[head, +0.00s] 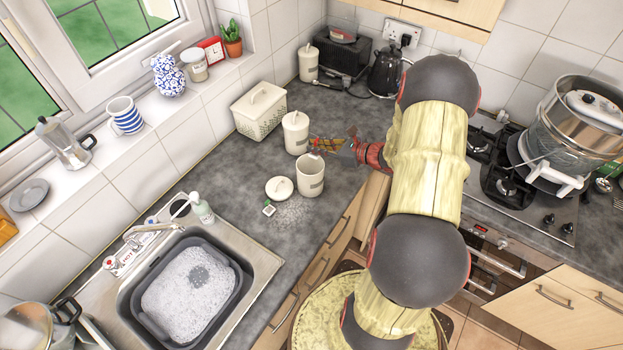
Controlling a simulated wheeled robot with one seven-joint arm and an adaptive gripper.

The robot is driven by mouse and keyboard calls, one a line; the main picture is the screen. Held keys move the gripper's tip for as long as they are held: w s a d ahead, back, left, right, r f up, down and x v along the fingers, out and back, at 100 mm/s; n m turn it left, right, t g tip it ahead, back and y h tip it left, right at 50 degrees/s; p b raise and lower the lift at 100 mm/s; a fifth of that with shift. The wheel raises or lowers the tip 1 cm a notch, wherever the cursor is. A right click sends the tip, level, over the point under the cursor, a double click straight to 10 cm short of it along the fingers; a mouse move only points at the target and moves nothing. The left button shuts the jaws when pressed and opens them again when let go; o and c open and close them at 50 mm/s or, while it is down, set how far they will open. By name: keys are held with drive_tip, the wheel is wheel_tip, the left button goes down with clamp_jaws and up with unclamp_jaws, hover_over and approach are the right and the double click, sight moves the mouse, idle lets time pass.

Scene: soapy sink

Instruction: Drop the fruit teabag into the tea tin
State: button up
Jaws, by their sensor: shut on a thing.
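My gripper (317,147) reaches in from the right, just above and behind the open tin. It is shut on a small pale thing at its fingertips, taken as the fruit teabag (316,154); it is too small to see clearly. The open cream tin (310,183), taken as the tea tin, stands upright on the counter, its label too small to read. Its round lid (279,188) lies on the counter to the left. Another small teabag with a green mark (269,209) lies on the counter in front of the lid.
A lidded cream tin (296,133) stands close behind the open one, near a cream bread bin (259,109). Pale crumbs lie near the lid. The sink (190,290) with a soapy basin is at front left. The hob (520,180) is at right.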

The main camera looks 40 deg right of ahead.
drive_tip(key=o, duration=0.8)
drive_tip(key=v, duration=1.2)
